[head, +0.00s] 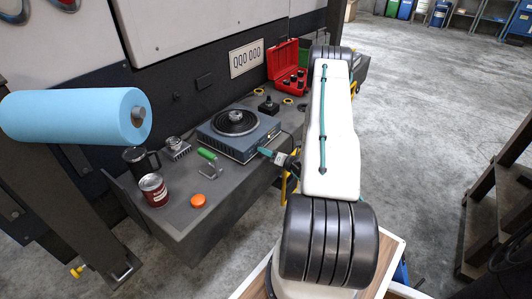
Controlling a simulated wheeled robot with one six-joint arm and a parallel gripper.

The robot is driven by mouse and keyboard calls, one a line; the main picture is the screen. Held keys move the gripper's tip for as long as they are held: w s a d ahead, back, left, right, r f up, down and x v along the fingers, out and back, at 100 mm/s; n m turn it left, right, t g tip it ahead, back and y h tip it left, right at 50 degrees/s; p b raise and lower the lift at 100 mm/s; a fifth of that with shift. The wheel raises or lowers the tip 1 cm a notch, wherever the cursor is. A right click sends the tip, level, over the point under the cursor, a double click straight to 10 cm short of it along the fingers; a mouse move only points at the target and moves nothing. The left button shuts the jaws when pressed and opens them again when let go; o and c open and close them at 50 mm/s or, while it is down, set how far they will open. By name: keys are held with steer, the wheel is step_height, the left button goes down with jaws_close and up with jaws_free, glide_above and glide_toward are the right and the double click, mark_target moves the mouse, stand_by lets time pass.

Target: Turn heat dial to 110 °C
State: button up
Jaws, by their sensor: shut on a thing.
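The heater (234,143) is a blue-grey box on the dark bench, with a round dark plate (236,122) on top. My gripper (265,152) has teal fingertips and reaches from the right to the heater's right-hand side. It is shut on the heat dial there. The fingers hide the dial, and its scale, pointer and present setting cannot be read from this view. My white arm (331,120) extends above and right of the bench's end.
On the bench (190,224) are an orange cap (198,201), a green-handled tool (207,155), a red-labelled can (153,190) and a black mug (141,161). An open red case (286,67) stands behind. A blue roll (75,117) overhangs at left.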

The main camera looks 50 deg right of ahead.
steer(key=shift+m, duration=4.6)
steer(key=o, duration=0.7)
steer(key=s, duration=0.7)
steer(key=shift+s+d, duration=0.3)
steer(key=shift+s, duration=0.1)
